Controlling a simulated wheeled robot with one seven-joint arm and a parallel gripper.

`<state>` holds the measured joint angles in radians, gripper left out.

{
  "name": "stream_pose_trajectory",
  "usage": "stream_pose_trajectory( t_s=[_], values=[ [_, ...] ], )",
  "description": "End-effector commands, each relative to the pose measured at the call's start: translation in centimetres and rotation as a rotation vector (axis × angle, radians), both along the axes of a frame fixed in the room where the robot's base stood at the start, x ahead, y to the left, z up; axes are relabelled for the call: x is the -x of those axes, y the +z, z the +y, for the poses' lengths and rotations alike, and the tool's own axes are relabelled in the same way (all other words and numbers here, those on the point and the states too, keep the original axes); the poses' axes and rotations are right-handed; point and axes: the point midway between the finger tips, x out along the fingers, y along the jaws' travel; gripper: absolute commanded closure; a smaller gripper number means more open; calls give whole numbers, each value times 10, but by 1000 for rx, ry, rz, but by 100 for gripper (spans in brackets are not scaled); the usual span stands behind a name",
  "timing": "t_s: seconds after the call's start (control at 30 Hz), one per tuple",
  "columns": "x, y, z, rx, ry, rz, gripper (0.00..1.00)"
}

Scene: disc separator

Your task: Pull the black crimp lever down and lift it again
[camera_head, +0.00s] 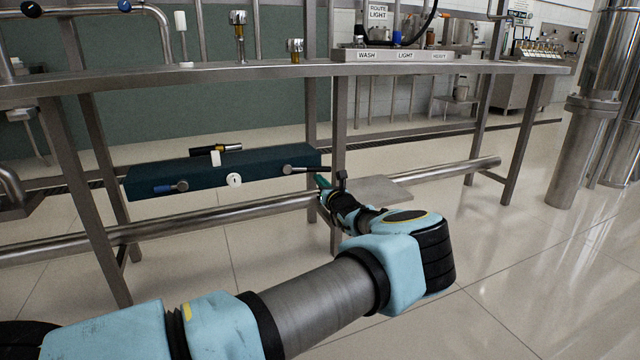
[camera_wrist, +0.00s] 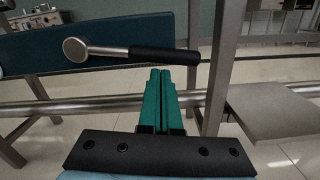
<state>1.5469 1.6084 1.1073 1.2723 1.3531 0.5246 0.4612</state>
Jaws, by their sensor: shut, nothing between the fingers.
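The black crimp lever (camera_head: 302,169) sticks out to the right from its round metal pivot on the front of the dark blue box (camera_head: 155,181). In the wrist view the lever's black grip (camera_wrist: 165,54) lies about level, with its metal arm and pivot to the left. My gripper (camera_head: 321,181) is at the right end of the box, by the lever's grip. In the wrist view my gripper's green fingers (camera_wrist: 160,72) are together and empty, with their tips just below the grip in the picture. I cannot tell whether they touch it.
A blue-handled lever (camera_head: 165,188), a white round knob (camera_head: 234,179) and a black-and-brass handle on top (camera_head: 228,148) are on the same box. A table leg (camera_head: 338,130) stands close right of the lever. A horizontal pipe (camera_head: 220,214) and a metal plate (camera_head: 378,189) lie lower.

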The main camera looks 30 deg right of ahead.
Motion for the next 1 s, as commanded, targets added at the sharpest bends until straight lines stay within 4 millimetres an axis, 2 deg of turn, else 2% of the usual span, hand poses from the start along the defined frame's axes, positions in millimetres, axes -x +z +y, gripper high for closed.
stream_pose_trajectory(
  t_s=[0.67,1.0],
  values=[
    [0,12,-4,101,1,10,100],
    [1,31,-8,243,0,26,100]
  ],
)
